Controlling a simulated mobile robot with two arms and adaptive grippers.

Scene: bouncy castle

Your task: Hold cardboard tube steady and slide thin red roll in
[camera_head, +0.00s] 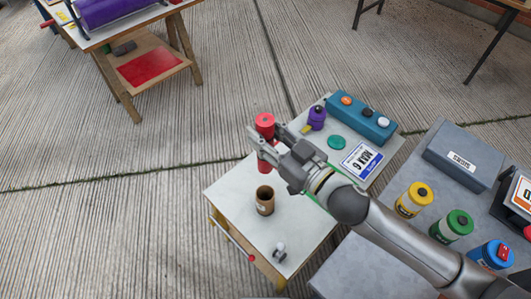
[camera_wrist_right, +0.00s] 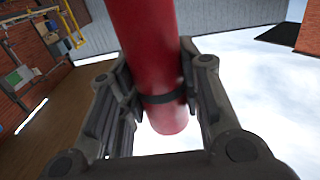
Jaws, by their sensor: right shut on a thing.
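The thin red roll (camera_head: 265,121) is in my right gripper (camera_head: 268,147), upright above the far left part of the small white-topped table. In the right wrist view the red roll (camera_wrist_right: 146,45) runs between the two fingers of the right gripper (camera_wrist_right: 160,90), with a dark band around it near its end. The brown cardboard tube (camera_head: 265,201) stands upright on the table, open end up, nearer the camera than the roll and apart from it. No gripper touches the tube. My left gripper is in neither view.
The white table (camera_head: 236,190) also bears a purple bottle (camera_head: 316,117), a teal button box (camera_head: 361,118), a green disc (camera_head: 336,142), a label card (camera_head: 361,161) and a small silver item (camera_head: 280,252). A grey table (camera_head: 350,264) at right holds several coloured canisters.

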